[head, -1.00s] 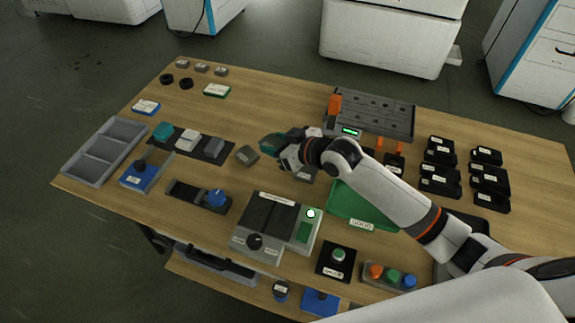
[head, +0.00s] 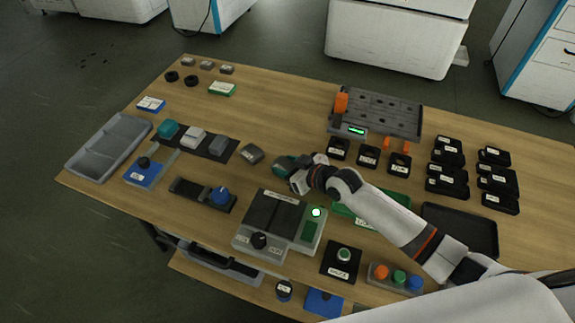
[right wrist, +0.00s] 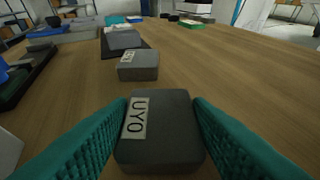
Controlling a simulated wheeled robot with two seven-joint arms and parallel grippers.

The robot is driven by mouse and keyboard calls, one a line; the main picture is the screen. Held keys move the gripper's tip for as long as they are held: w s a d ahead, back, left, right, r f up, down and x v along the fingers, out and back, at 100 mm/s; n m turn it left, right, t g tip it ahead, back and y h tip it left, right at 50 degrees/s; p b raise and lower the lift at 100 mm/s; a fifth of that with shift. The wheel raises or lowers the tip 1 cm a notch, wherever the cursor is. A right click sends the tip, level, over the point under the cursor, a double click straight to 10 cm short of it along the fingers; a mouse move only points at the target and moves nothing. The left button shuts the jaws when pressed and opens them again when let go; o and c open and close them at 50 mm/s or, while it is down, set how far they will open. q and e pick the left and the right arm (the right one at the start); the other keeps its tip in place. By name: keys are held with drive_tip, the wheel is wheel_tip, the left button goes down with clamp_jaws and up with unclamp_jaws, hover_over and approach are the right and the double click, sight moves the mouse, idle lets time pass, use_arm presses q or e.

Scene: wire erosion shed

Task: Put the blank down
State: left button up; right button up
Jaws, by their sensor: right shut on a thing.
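My right gripper (head: 284,166) has teal ribbed fingers and is shut on a dark grey blank. The blank (right wrist: 160,130) shows between the fingers in the right wrist view, with a white label that seems to read UYO. It is at or close above the wooden table top; I cannot tell whether it touches. In the head view the held blank is mostly hidden by the gripper. Another grey labelled blank (head: 252,153) lies on the table just left of the gripper, and beyond the held one in the right wrist view (right wrist: 138,66). My left gripper is not in view.
A black strip (head: 217,147) with several blocks lies to the left, beside an empty grey divided tray (head: 83,161). A grey device with a lit lamp (head: 262,240) stands in front. A green tray (head: 398,198) and black holders (head: 367,157) are to the right. Bare wood lies behind the gripper.

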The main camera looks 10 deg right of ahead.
drive_tip(key=o, duration=0.9)
drive_tip(key=shift+f, duration=0.15)
drive_tip(key=o, duration=0.4)
drive_tip(key=shift+s+r, duration=0.1)
drive_tip(key=shift+r, duration=0.15)
drive_tip(key=v, duration=1.2)
drive_tip(key=shift+a, duration=0.1)
